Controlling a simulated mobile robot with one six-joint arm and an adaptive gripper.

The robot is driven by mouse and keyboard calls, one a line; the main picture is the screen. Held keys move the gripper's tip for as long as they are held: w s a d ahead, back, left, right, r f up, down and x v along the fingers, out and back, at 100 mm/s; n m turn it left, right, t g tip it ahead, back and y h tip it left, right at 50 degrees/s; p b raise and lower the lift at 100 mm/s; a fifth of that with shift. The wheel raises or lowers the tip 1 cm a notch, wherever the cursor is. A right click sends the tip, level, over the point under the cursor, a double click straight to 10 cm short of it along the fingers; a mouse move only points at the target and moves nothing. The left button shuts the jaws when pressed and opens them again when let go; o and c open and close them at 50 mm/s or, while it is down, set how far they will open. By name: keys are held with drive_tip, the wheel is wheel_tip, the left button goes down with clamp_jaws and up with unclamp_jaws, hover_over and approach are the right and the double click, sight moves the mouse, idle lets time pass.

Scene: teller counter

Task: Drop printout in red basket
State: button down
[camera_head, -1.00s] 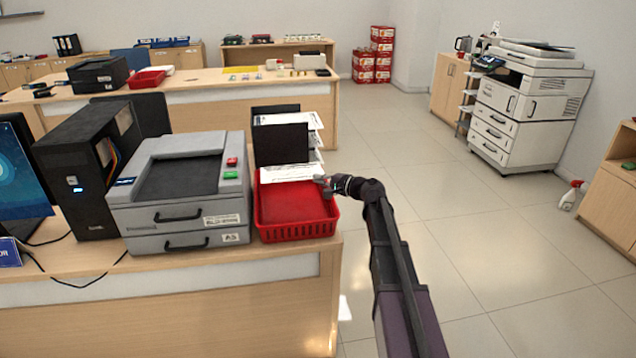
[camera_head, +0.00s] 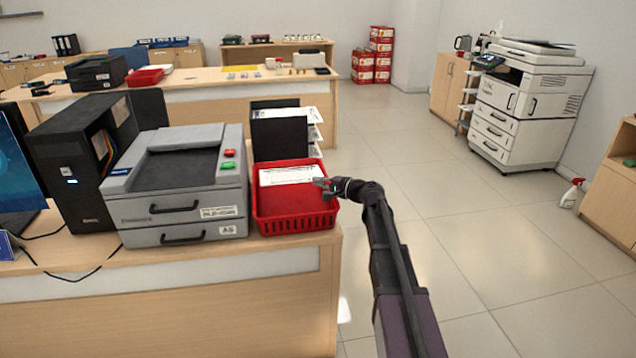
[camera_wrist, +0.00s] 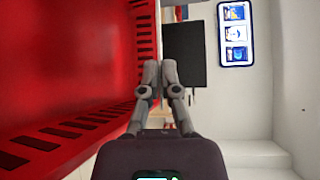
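The white printout (camera_head: 290,175) is a flat sheet over the back part of the red basket (camera_head: 296,228), within its rim. I cannot tell whether it touches the basket floor. My gripper (camera_head: 324,185) is at the sheet's right end, by the basket's right rim. In the wrist view my gripper's fingers (camera_wrist: 160,72) are almost together, with a thin pale edge (camera_wrist: 157,30) running ahead from them, seemingly the sheet edge-on. The red basket's slotted wall (camera_wrist: 75,130) fills the left of that view.
A grey printer (camera_head: 185,190) stands left of the basket on the wooden counter (camera_head: 170,300). A black tray stack with papers (camera_head: 280,135) stands behind the basket. My arm reaches in from the right, over open tiled floor (camera_head: 480,240).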

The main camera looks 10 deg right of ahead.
drive_tip(key=shift+f+b, duration=0.3)
drive_tip(key=shift+f, duration=0.15)
idle(0.3)
drive_tip(key=c, duration=0.7)
unclamp_jaws()
drive_tip(key=shift+r, duration=0.1)
